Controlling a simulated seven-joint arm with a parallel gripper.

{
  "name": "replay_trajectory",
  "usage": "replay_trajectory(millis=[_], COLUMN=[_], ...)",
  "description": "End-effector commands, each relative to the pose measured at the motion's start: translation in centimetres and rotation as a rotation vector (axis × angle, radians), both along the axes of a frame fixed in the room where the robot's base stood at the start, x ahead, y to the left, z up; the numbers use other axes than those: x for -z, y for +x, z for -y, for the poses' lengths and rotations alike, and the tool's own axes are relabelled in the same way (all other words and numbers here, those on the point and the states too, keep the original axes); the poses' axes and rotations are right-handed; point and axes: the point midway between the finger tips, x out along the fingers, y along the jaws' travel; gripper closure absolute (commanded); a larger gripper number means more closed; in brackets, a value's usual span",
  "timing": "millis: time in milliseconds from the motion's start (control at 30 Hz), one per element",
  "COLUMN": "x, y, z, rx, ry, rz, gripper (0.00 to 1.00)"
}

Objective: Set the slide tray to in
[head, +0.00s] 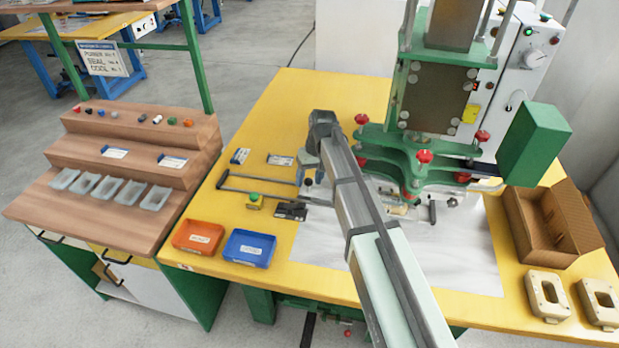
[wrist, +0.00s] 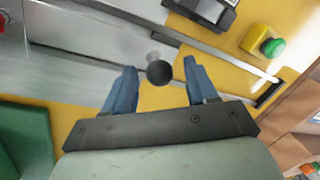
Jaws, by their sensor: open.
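The slide tray (wrist: 95,45) is a grey metal plate at the left of the wrist view, lying toward the machine end of its rails (wrist: 225,52). A round black knob (wrist: 158,73) stands at its outer edge. My gripper (wrist: 161,67) is open, its two blue fingers on either side of the knob in the picture. I cannot tell whether the knob is between the fingertips or below them, and no contact shows. In the head view the rails (head: 258,190) run out to the left of the green press (head: 425,150). My arm hides part of the tray there.
A yellow box with a green button (head: 254,201) and a black device (head: 292,211) sit in front of the rails. Orange (head: 200,237) and blue (head: 248,249) bins stand nearer. A cardboard box (head: 548,225) is at right. The outer stretch of the rails looks clear.

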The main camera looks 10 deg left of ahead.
Motion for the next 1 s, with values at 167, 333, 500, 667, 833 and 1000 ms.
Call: replay_trajectory(millis=[167, 333, 500, 667, 833, 1000], x=[-0.7, -2.8, -5.8, -8.6, -11.1, -12.8], y=[0.1, 0.4, 0.7, 1.0, 1.3, 1.4], z=[0.1, 0.4, 0.9, 1.4, 1.8, 2.0], rx=[0.000, 0.000, 0.001, 0.000, 0.000, 0.000], ry=[0.001, 0.001, 0.002, 0.001, 0.001, 0.001], rz=[0.001, 0.002, 0.002, 0.002, 0.001, 0.001], gripper=[0.43, 0.43, 0.43, 0.43, 0.43, 0.43])
